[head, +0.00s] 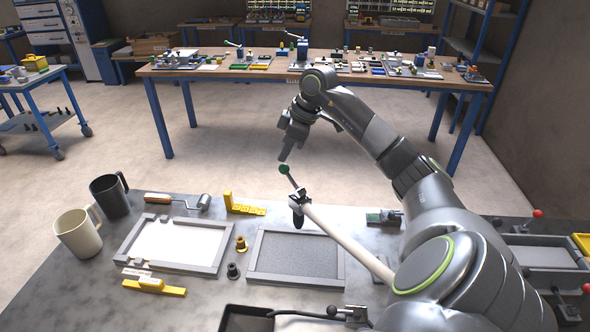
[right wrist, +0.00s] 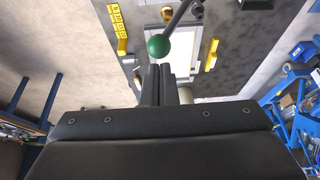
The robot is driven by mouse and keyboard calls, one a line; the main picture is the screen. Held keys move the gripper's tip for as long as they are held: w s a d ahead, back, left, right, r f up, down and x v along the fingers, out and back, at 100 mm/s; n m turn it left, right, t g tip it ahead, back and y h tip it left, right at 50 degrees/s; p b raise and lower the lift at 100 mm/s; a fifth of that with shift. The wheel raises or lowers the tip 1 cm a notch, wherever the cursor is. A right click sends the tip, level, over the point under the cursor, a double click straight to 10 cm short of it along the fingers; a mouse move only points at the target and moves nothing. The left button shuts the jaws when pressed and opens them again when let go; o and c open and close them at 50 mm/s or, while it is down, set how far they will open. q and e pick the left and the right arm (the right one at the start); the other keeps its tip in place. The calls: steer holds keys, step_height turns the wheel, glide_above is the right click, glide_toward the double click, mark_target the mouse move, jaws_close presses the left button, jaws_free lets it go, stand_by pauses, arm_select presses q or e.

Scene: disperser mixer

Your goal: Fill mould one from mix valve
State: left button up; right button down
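A pale pipe (head: 345,240) runs over the bench to a dark valve (head: 299,203), whose lever ends in a green ball knob (head: 284,169). My right gripper (head: 285,157) points down at the knob, its narrow fingers together. In the right wrist view, the fingertips (right wrist: 160,67) are just short of the green knob (right wrist: 158,46), with nothing between them; contact cannot be told. One mould frame (head: 268,277) with a grey speckled inside lies below the valve. Another frame (head: 133,239) with a white inside lies to its left. No label tells which is mould one. My left gripper is out of view.
Two mugs, cream (head: 77,233) and dark (head: 110,196), stand at the bench's left. Red-knobbed equipment (head: 545,255) is at right.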

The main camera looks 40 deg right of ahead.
mark_target(285, 164)
steer(key=shift+f+b, duration=1.15)
steer(key=shift+f, duration=1.05)
steer(key=shift+r+p, duration=0.3)
stand_by(2.9)
steer(key=shift+r+p, duration=0.45)
steer(key=shift+r, duration=0.05)
stand_by(2.1)
